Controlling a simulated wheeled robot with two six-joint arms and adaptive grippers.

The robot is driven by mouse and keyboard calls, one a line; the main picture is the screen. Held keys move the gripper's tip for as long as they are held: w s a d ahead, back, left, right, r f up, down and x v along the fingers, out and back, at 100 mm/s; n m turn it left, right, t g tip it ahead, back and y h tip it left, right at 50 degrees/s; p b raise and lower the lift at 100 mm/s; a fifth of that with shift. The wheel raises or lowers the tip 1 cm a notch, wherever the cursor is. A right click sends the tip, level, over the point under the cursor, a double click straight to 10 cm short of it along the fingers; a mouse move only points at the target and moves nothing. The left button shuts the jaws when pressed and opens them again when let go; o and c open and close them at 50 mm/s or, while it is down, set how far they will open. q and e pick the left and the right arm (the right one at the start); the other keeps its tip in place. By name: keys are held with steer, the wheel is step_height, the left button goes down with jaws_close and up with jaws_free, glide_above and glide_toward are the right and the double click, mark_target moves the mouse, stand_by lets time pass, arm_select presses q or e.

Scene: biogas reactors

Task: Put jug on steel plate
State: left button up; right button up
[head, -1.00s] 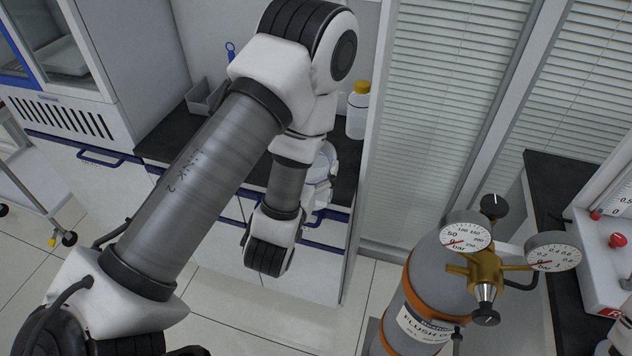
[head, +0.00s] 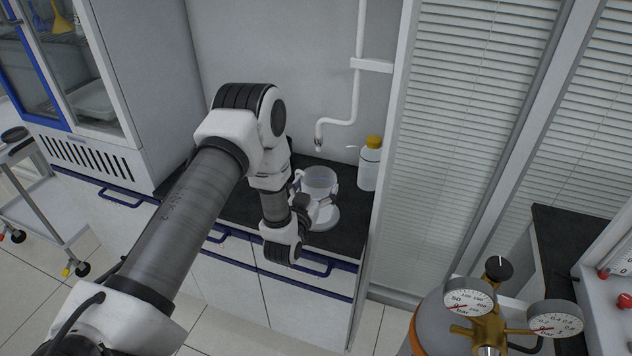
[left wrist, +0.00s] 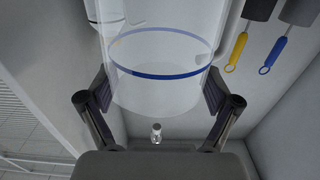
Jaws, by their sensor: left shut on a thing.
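The jug is clear, with a blue ring around it, and fills the upper middle of the left wrist view (left wrist: 158,50). In the head view the jug (head: 319,181) is over the dark counter, partly behind my arm. My left gripper (head: 318,204) is shut on the jug, with one finger on each side of it in the left wrist view (left wrist: 158,92). A pale round disc (head: 325,222) shows just below the jug and gripper; I cannot tell whether it is the steel plate or whether the jug touches it. My right gripper is out of view.
A white bottle with a yellow cap (head: 370,168) stands right of the jug. A white pipe spout (head: 319,138) hangs behind. The dark counter (head: 238,203) has free room to the left. A gas cylinder with gauges (head: 490,310) stands at the front right.

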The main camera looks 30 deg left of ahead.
arm_select(q)
steer(key=shift+f, duration=0.15)
steer(key=o, duration=1.3)
steer(key=b+v, duration=0.4)
steer(key=v, duration=0.7)
steer(key=s+d+f+m+g+h, duration=0.1)
steer(key=s+d+f+g+h, duration=0.1)
steer(key=s+d+f+g, duration=0.35)
steer(key=s+d+f+m+g+h, duration=0.1)
steer(key=s+d+f+g+h, duration=0.15)
steer(key=f, duration=0.65)
steer(key=s+d+f+g, duration=0.1)
steer(key=s+f+g, duration=0.1)
steer(key=s, duration=0.4)
steer(key=s+d+f+g, duration=0.1)
steer(key=s+f+g, duration=0.2)
steer(key=s, duration=0.3)
steer(key=s+d+f+g, duration=0.1)
steer(key=s+f+g, duration=0.2)
steer(key=s, duration=0.3)
steer(key=shift+s+d+g, duration=0.1)
steer(key=shift+s+g, duration=0.15)
steer(key=shift+g, duration=0.65)
